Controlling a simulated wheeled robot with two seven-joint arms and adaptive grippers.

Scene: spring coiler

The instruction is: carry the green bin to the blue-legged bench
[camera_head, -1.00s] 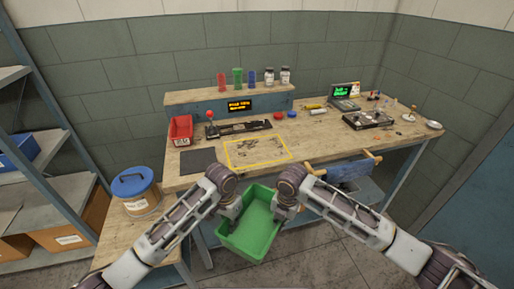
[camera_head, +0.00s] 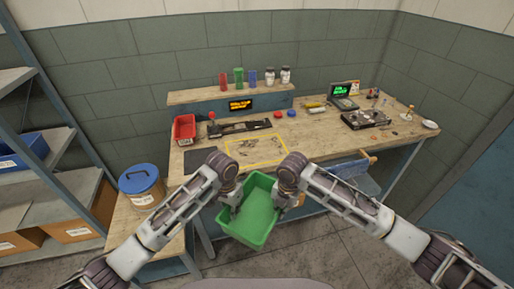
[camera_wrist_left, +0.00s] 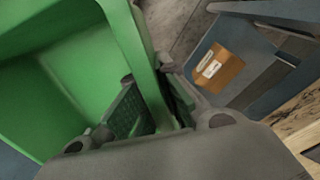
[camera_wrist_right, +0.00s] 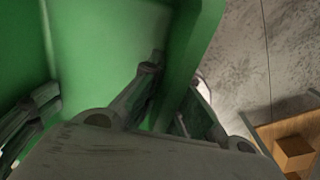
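The green bin (camera_head: 250,222) is empty and held in the air in front of the bench, slightly tilted, in the head view. My left gripper (camera_head: 231,204) is shut on its left wall; in the left wrist view the wall of the bin (camera_wrist_left: 85,85) passes between the fingers. My right gripper (camera_head: 288,194) is shut on its right side; the right wrist view shows one finger inside the bin (camera_wrist_right: 105,50) and one outside. The blue-legged bench (camera_head: 320,142) stands behind, its wooden top carrying a yellow marked rectangle (camera_head: 284,154).
A red bin (camera_head: 184,129), a dark mat (camera_head: 200,159) and small tools lie on the bench. A blue-lidded bucket (camera_head: 142,190) stands on a lower wooden top at left. Shelving (camera_head: 60,185) stands further left.

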